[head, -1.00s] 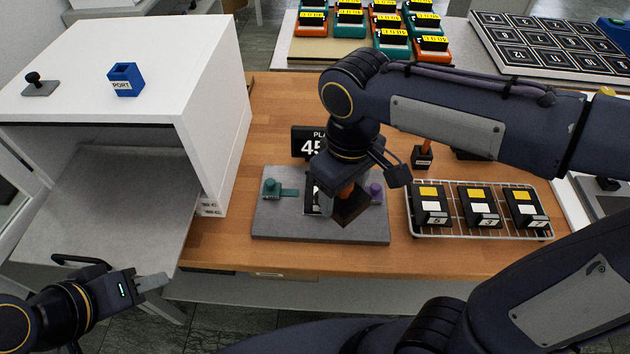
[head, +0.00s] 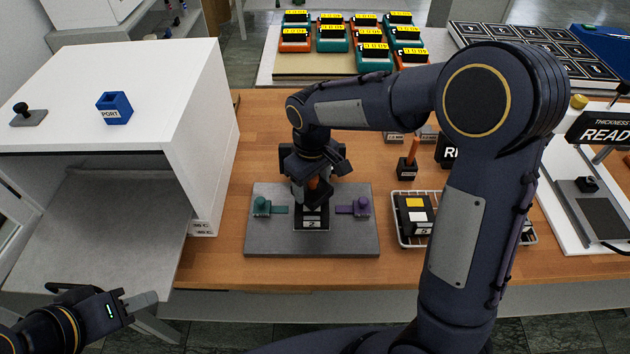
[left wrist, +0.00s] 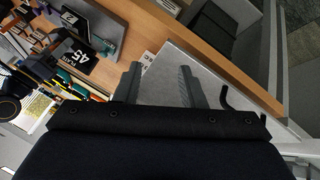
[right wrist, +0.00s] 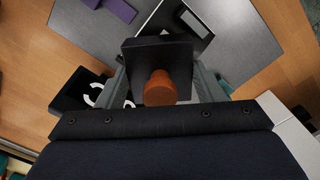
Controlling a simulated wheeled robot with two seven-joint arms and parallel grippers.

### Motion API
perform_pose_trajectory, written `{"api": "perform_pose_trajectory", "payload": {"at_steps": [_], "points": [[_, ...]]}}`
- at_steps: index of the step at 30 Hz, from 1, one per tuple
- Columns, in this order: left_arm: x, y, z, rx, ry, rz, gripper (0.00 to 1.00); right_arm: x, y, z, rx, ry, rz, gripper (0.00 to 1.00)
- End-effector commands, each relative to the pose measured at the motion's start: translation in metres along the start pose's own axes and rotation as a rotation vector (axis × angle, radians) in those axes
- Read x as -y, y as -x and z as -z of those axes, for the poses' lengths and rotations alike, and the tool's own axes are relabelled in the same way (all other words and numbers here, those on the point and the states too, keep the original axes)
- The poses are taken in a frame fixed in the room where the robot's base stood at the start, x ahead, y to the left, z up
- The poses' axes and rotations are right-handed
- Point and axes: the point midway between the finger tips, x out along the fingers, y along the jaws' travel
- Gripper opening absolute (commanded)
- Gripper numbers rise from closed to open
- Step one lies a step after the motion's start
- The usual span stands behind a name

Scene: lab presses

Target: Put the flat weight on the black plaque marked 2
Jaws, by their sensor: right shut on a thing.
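The flat weight is a black square plate with an orange knob (right wrist: 160,88). My right gripper (head: 314,182) is shut on the knob and holds the weight (head: 316,196) over the grey board's middle. The black plaque marked 2 (head: 311,223) lies on the grey board (head: 262,240), between a teal clamp (head: 262,205) and a purple clamp (head: 363,206). The weight hides the plaque's back part; I cannot tell whether they touch. In the right wrist view the plaque (right wrist: 202,26) shows partly beyond the weight. My left gripper (left wrist: 159,85) is open and empty, low at left.
A white press box (head: 190,120) with a blue port block (head: 114,107) stands at left. A wire rack (head: 397,235) with black plaques is at right, partly behind my right arm. An orange-handled block (head: 406,170) stands behind the rack. A thickness reader (head: 600,130) is at far right.

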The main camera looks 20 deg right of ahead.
Motion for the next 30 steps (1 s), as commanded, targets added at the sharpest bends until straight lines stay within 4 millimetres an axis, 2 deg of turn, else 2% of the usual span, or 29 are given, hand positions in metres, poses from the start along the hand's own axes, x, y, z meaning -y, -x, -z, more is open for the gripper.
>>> {"api": "perform_pose_trajectory", "payload": {"at_steps": [9,23,24,28,30], "points": [[-0.001,0.002,0.001,0.000,0.000,0.000,0.36,-0.003,-0.032,0.005,-0.002,-0.001,-0.001,0.00],[0.001,-0.001,-0.001,0.000,0.000,0.000,0.36,-0.003,-0.039,0.005,-0.004,-0.001,-0.001,0.00],[0.000,-0.001,0.000,0.000,0.000,0.000,0.36,-0.003,-0.040,0.004,0.000,-0.001,0.000,0.64],[0.000,0.000,0.000,0.000,0.000,0.000,0.36,-0.003,-0.039,0.004,0.001,-0.001,0.000,0.81],[0.000,0.000,0.000,0.000,0.000,0.000,0.36,-0.003,-0.039,0.004,0.000,-0.001,0.000,0.83]]}}
